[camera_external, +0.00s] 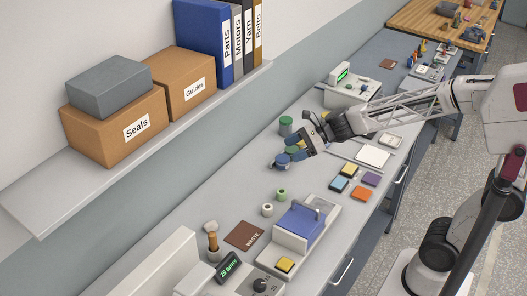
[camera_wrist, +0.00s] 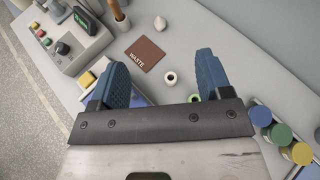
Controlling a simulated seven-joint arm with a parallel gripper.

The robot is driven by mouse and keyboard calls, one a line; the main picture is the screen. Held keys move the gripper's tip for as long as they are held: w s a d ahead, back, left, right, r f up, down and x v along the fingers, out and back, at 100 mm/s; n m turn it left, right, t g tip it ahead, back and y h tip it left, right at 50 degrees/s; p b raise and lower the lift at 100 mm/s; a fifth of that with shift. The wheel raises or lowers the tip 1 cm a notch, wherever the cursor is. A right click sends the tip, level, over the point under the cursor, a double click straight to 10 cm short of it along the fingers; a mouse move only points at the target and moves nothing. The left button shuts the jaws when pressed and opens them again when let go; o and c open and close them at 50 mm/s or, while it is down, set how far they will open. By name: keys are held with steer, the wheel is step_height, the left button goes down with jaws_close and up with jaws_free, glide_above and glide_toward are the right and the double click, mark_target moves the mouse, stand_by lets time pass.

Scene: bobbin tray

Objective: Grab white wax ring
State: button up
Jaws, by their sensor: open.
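The white wax ring (camera_external: 267,210) lies on the grey bench, beside the brown WASTE mat and left of the tray with the blue surface. In the wrist view the white ring (camera_wrist: 170,77) shows between my two blue fingers, with a dark hole in its middle. A green ring (camera_external: 282,195) lies close by, and in the wrist view the green ring (camera_wrist: 193,97) is partly hidden by my gripper's bar. My gripper (camera_external: 287,158) is open and empty, above the bench and farther back than the rings.
The brown WASTE mat (camera_external: 245,235) lies flat near a brush (camera_external: 212,237). The tray (camera_external: 290,243) with a blue surface and raised handle stands to the right. Colored pots (camera_wrist: 279,133) stand right of my gripper. A shelf (camera_external: 190,110) with boxes runs along the wall.

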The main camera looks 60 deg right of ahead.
steer(key=w+m, duration=0.2)
glide_toward(270, 206)
steer(key=shift+w+a+f+t, duration=0.15)
steer(key=shift+w+a+f, duration=0.15)
steer(key=shift+a, duration=0.15)
steer(key=shift+w+a+f+t, duration=0.2)
steer(key=shift+a+f, duration=0.1)
steer(key=shift+a, duration=0.2)
steer(key=shift+x, duration=1.3)
steer(key=shift+w+a, duration=0.1)
steer(key=shift+x, duration=2.45)
